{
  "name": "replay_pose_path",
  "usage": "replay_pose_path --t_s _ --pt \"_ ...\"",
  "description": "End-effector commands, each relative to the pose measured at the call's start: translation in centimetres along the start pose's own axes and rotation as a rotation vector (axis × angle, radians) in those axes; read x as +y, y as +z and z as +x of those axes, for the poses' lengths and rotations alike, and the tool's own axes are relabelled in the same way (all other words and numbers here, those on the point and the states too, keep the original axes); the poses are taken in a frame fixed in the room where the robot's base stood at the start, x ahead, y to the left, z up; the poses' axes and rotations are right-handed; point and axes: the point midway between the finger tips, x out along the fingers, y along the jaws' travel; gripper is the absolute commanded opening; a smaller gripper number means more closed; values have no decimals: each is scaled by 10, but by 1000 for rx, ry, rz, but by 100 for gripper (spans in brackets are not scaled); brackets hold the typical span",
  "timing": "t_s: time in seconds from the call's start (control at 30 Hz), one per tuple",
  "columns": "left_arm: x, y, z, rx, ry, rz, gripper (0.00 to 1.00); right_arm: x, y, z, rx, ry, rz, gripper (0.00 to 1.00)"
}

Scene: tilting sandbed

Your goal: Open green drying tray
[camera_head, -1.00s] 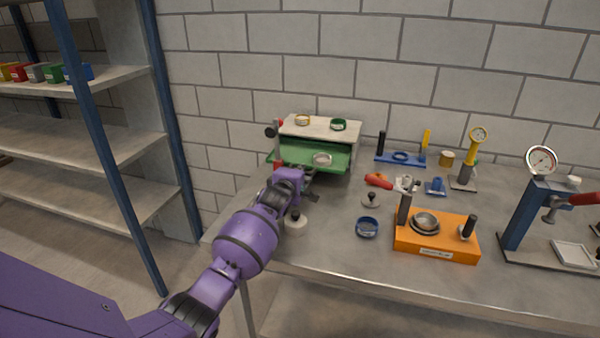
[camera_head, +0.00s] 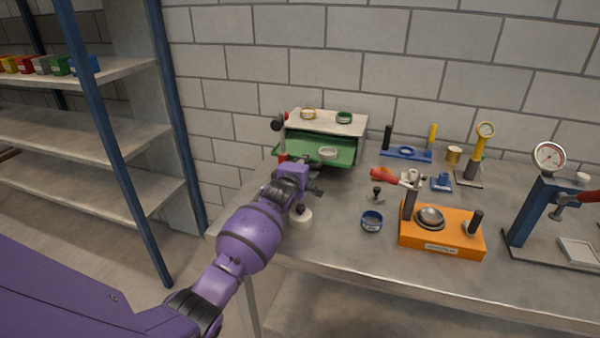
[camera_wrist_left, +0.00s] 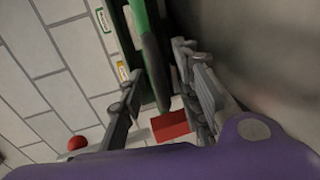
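The green drying tray (camera_head: 338,157) sticks out below the light top of a small rack (camera_head: 352,126) at the back left of the bench, with a dark gap above it. A pale ring-shaped dish (camera_head: 327,153) rests on it. My left gripper (camera_head: 314,184) is at the tray's front left, partly hidden by its own wrist. In the left wrist view its fingers (camera_wrist_left: 158,88) are apart, with a dark green edge (camera_wrist_left: 152,58) running between them. Contact with that edge is unclear. A red block (camera_wrist_left: 170,126) shows by the right finger. My right gripper is out of view.
To the right are a blue ring (camera_head: 371,221), an orange fixture (camera_head: 440,240) and a gauge press (camera_head: 535,205). A shelf with blue posts (camera_head: 110,140) stands left.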

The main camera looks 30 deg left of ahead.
Motion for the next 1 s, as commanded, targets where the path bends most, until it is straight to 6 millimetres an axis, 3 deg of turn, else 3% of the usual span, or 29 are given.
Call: replay_pose_path --t_s 0.4,0.6,1.0 --pt "-1 0 -75 0 0 -4 31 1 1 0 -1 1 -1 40" --pt "0 0 -103 1 -1 -2 31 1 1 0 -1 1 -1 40" --pt "0 -1 -112 1 -1 0 31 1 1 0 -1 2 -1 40"
